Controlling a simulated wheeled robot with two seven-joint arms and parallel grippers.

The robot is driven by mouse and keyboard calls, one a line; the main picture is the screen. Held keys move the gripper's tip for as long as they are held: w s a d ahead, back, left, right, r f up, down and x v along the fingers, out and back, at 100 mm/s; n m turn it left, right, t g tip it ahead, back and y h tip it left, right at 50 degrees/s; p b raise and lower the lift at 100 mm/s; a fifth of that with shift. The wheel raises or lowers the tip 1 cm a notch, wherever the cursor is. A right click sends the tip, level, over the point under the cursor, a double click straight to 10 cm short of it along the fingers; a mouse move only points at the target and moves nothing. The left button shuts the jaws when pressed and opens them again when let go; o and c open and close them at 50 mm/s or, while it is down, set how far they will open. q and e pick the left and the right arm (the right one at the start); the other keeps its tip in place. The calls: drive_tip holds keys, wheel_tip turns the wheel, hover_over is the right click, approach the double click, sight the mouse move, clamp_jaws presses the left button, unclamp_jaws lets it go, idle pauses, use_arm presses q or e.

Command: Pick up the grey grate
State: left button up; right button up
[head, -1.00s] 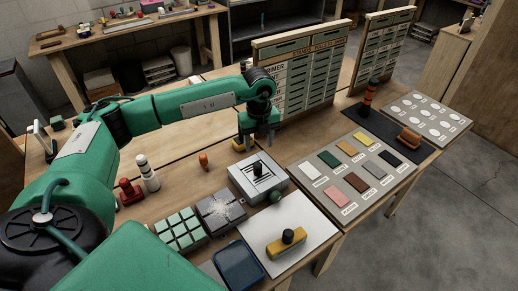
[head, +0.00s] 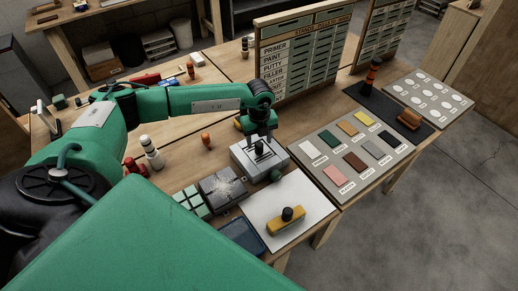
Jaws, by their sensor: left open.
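The grey grate (head: 270,153) is a pale slotted plate with dark slots and a black knob (head: 259,147) on top. It sits on a grey square block (head: 246,165) at the middle of the table. My left gripper (head: 259,139) points down just above the knob, with its fingers around or close over the knob's top. It is open; whether the fingers touch the knob cannot be told. The gripper hides the grate's far part. My right gripper is out of view.
A dark block with a pale crackled top (head: 223,187), mint-green tiles (head: 190,199) and a blue tray (head: 240,237) lie nearer. A white board (head: 308,213) bears a yellow block. A swatch board (head: 325,180) lies to the right. A tall label rack (head: 305,60) stands behind.

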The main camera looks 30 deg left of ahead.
use_arm(q)
wheel_tip(320, 180, down, 2)
drive_tip(key=shift+a+f, duration=0.1)
drive_tip(key=shift+f, duration=0.3)
drive_tip(key=shift+c, duration=0.8)
clamp_jaws()
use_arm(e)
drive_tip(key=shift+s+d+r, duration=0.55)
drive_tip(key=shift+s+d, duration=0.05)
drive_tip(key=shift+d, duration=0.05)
use_arm(q)
drive_tip(key=shift+r, duration=0.2)
